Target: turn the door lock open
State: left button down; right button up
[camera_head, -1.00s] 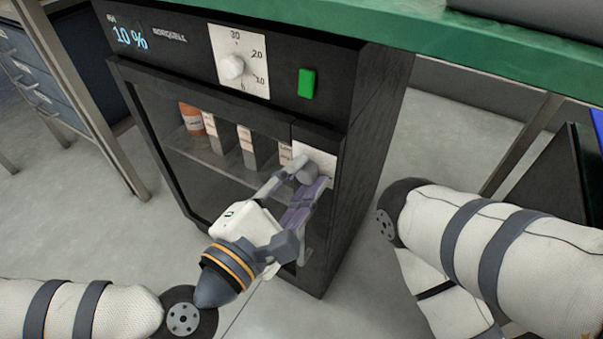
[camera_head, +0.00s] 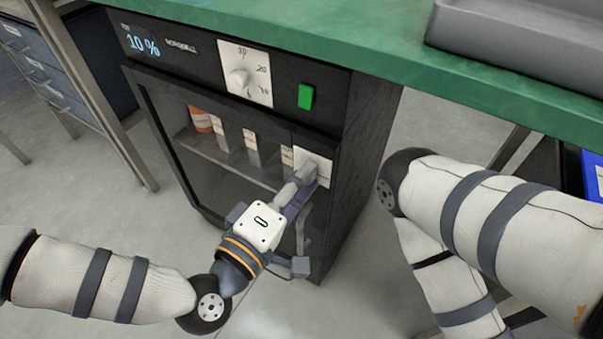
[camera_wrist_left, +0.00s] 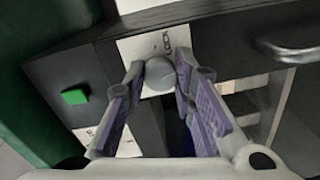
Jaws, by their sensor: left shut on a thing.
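The black cabinet (camera_head: 350,180) has a glass door, with a white lock plate (camera_head: 323,166) at the door's upper right. My left gripper (camera_head: 307,176) reaches up to this plate and is shut on the grey round lock knob (camera_wrist_left: 158,74). In the left wrist view the knob sits between the two fingertips (camera_wrist_left: 158,72), in front of the lock plate (camera_wrist_left: 140,45), whose lettering is partly hidden. In the head view the fingers mostly hide the knob. The door is closed. My right arm shows at the right, but its gripper is out of view.
A green button (camera_head: 305,96) and a white dial (camera_head: 238,78) sit above the door. A door handle (camera_wrist_left: 292,50) is below the lock. Bottles and boxes stand on a shelf behind the glass. The green tabletop (camera_head: 400,60) overhangs the cabinet.

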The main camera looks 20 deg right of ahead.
pick_arm(q)
jog(key=shift+m+p, duration=0.65)
jog(key=shift+m, duration=0.85)
jog(key=c, duration=1.3)
grip_release()
jog(key=v, duration=1.2)
jog(key=shift+s+d, duration=0.1)
jog(key=shift+s, duration=0.05)
